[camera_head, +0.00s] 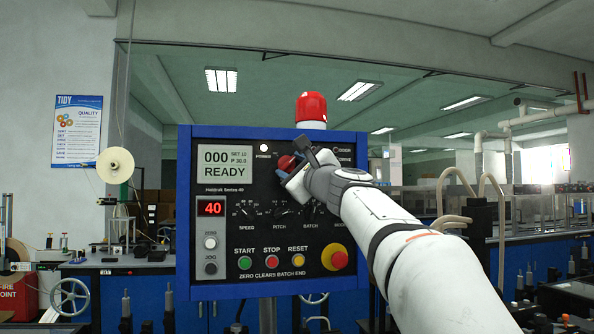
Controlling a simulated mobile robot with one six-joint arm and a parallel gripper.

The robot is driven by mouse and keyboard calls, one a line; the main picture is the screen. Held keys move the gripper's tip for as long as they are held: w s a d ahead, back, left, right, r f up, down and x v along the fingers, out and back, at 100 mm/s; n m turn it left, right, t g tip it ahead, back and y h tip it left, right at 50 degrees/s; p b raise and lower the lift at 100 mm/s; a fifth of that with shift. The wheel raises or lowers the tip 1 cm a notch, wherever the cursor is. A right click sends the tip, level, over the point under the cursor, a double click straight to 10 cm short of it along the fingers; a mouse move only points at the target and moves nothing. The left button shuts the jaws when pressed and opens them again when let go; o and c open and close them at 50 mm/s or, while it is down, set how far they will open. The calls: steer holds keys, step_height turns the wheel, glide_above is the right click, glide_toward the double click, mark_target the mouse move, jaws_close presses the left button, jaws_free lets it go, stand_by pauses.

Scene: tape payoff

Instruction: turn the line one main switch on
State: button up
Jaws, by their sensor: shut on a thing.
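The control panel (225,262) stands upright in front of me, a dark face in a blue frame. A red knob (287,163), seemingly the main switch, sits in its upper middle. My gripper (289,169) is shut on this red knob, coming from the right. The fingers and wrist cover part of the knob and any markings around it, so its angle is hard to tell. A white lamp labelled POWER (263,148) looks lit. The screen (226,164) reads 000 and READY, and a red display (211,208) shows 40.
Below are small black dials (247,210), green START (245,263), red STOP (272,263) and yellow RESET (298,262) buttons, and a large red mushroom button (335,257). A red beacon (311,108) tops the panel. My arm covers the panel's right side. Benches stand either side.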

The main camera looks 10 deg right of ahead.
stand_by(0.3)
steer(key=o, duration=1)
steer(key=b+v, duration=0.2)
steer(key=v, duration=0.5)
steer(key=shift+s+d+f, duration=0.1)
steer(key=shift+s, duration=0.25)
steer(key=shift+f, duration=0.1)
